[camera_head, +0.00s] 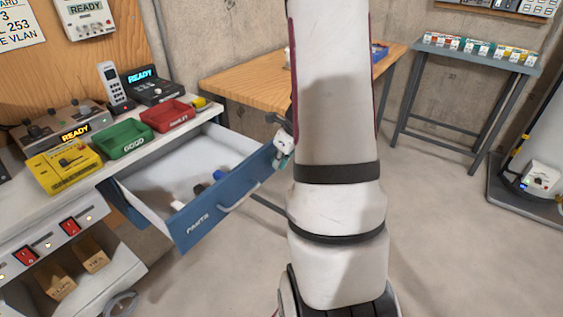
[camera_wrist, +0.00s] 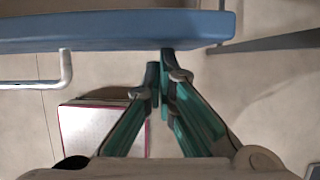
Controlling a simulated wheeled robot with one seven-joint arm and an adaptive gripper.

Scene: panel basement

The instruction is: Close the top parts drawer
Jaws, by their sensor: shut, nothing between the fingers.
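The blue-fronted drawer (camera_head: 215,205) marked PARTS is pulled well out from the workbench. It holds several small items, dark, blue and white. A pale bar handle (camera_head: 240,197) is on its front; the handle also shows in the wrist view (camera_wrist: 66,68). My gripper (camera_head: 281,150) is at the right end of the drawer front, partly hidden behind my arm. In the wrist view the green fingers (camera_wrist: 160,72) are shut and empty. Their tips are at the edge of the blue front (camera_wrist: 120,32), right of the handle. I cannot tell whether they touch it.
The workbench top (camera_head: 45,196) carries a green tray (camera_head: 123,140), a red tray (camera_head: 168,116), a yellow box (camera_head: 64,165) and a phone (camera_head: 113,85). A wooden table (camera_head: 250,78) stands behind. The floor right of my arm is clear up to a grey stand (camera_head: 470,55).

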